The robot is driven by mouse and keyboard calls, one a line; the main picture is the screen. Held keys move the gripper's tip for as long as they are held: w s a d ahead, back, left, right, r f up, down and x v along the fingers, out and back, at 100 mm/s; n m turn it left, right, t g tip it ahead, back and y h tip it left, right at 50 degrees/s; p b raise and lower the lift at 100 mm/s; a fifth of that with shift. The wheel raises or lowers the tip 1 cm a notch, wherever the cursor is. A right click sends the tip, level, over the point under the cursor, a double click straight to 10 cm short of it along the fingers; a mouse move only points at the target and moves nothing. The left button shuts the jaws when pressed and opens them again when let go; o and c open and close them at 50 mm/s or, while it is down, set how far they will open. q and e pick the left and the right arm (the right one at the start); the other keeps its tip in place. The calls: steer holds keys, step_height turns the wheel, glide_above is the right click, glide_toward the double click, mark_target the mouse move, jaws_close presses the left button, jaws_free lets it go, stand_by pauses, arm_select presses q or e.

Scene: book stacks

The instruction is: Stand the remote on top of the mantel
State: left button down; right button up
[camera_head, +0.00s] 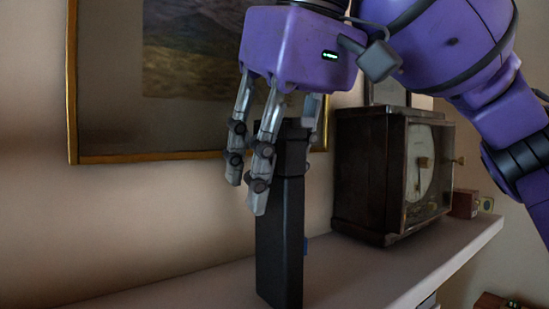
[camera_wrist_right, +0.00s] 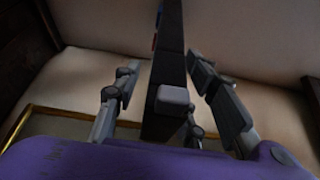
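The remote is a long black bar (camera_head: 280,235) that stands upright on the pale mantel (camera_head: 365,270) in the head view. Its lower end appears to rest on the shelf, near the bottom edge of the picture. My right gripper (camera_head: 279,155) points down around the remote's upper part. In the right wrist view the remote (camera_wrist_right: 168,65) runs between the fingers, with a visible gap to the left finger and a narrower one to the right. The right gripper looks open. My left gripper is not in view.
A dark wooden clock (camera_head: 375,175) with a pale dial stands on the mantel right of the remote. Small boxes (camera_head: 466,203) sit near the shelf's right end. A gold-framed picture (camera_head: 120,158) hangs on the wall behind. The shelf left of the remote is clear.

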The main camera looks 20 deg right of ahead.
steer(key=shift+r, duration=0.15)
steer(key=shift+r, duration=0.3)
steer(key=v, duration=1.1)
steer(key=shift+s+d+r, duration=0.1)
steer(key=shift+s+r, duration=0.1)
steer(key=shift+s, duration=0.05)
